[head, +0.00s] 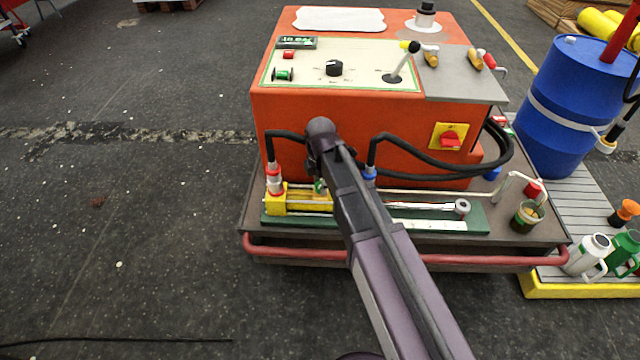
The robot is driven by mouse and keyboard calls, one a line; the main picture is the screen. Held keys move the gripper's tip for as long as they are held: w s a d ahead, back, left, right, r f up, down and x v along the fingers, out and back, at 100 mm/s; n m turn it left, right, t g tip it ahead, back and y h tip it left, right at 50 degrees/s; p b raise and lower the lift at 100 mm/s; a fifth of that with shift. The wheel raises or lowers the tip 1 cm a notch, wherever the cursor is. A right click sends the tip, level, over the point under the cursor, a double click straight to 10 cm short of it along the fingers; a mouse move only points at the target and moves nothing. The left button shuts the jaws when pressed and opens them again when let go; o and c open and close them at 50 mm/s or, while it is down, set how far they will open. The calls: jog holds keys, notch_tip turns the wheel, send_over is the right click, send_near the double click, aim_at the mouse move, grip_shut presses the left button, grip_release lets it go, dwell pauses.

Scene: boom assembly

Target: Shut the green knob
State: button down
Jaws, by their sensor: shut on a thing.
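A small green knob (320,187) shows beside the yellow block (275,204) on the low green rail at the front of the orange machine. My arm crosses in front, and its dark wrist bends down just above the knob. My gripper (317,177) points down at the knob and is shut on it. The fingers are mostly hidden behind my wrist and arm links, so the exact grasp and how far the knob is turned cannot be made out.
The orange machine (275,115) has black hoses (440,170) looping at its front and a red switch (450,142) on a yellow plate. A silver rod cylinder (420,207) lies along the rail. A red bar (300,255) edges the base. A blue drum (560,100) stands right. The left floor is clear.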

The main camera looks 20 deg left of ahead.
jog(key=m, duration=0.6)
jog(key=shift+s+m, duration=0.1)
jog(key=shift+m, duration=0.2)
dwell(0.4)
jog(key=shift+c, duration=1.3)
grip_release()
